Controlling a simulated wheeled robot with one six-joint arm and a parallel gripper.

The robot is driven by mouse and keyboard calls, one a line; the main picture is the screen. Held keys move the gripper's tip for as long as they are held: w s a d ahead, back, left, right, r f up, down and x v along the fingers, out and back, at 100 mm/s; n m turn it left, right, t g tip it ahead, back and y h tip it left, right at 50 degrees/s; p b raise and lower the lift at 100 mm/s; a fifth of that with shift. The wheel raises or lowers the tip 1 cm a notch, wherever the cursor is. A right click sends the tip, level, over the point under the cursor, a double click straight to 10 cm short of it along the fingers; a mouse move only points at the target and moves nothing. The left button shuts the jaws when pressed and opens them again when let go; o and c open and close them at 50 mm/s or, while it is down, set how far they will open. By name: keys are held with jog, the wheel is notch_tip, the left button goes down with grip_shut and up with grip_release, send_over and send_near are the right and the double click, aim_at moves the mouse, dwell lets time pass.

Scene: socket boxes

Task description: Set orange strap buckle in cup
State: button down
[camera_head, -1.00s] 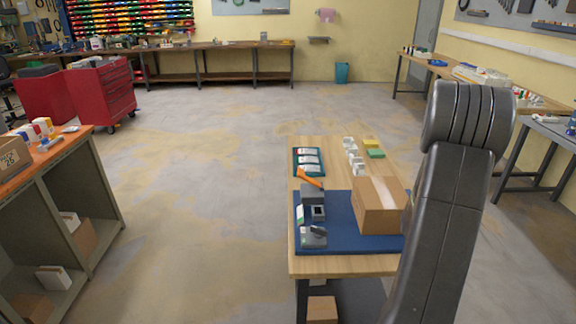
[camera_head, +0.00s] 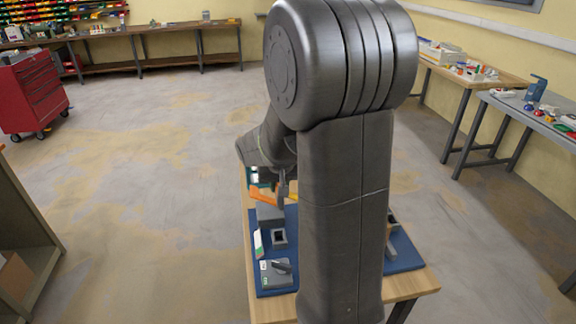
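An orange piece (camera_head: 263,197), which may be the strap buckle, shows at the back of the blue mat (camera_head: 265,277), partly hidden by my arm. A grey box (camera_head: 269,213) sits just in front of it. A small dark open-topped square holder (camera_head: 279,238) stands in front of the grey box; I cannot tell whether it is the cup. The end of my gripper (camera_head: 282,190) shows as a grey piece beside the orange piece. I cannot tell whether they touch or whether the fingers are open.
A grey device with a dark knob (camera_head: 276,272) and a white-green card (camera_head: 258,243) lie on the mat. My arm hides most of the wooden table (camera_head: 411,284). A red cabinet (camera_head: 33,95) stands far left; a side table (camera_head: 540,112) is at right.

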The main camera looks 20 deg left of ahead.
jog(key=shift+a+r, duration=0.2)
jog(key=shift+a, duration=0.05)
jog(key=shift+f, duration=0.15)
jog(key=shift+s+f+b, duration=0.15)
jog(key=shift+f+b, duration=0.55)
notch_tip(320, 180, down, 11)
jog(key=b, duration=0.7)
jog(key=shift+b, duration=0.3)
jog(key=shift+f+b, duration=0.1)
jog(key=shift+b, duration=0.25)
jog(key=shift+f+b, duration=1)
jog(key=shift+f, duration=0.1)
jog(key=shift+f+b, duration=0.8)
jog(key=shift+f, duration=0.05)
dwell(0.4)
jog(key=c, duration=1.2)
grip_release()
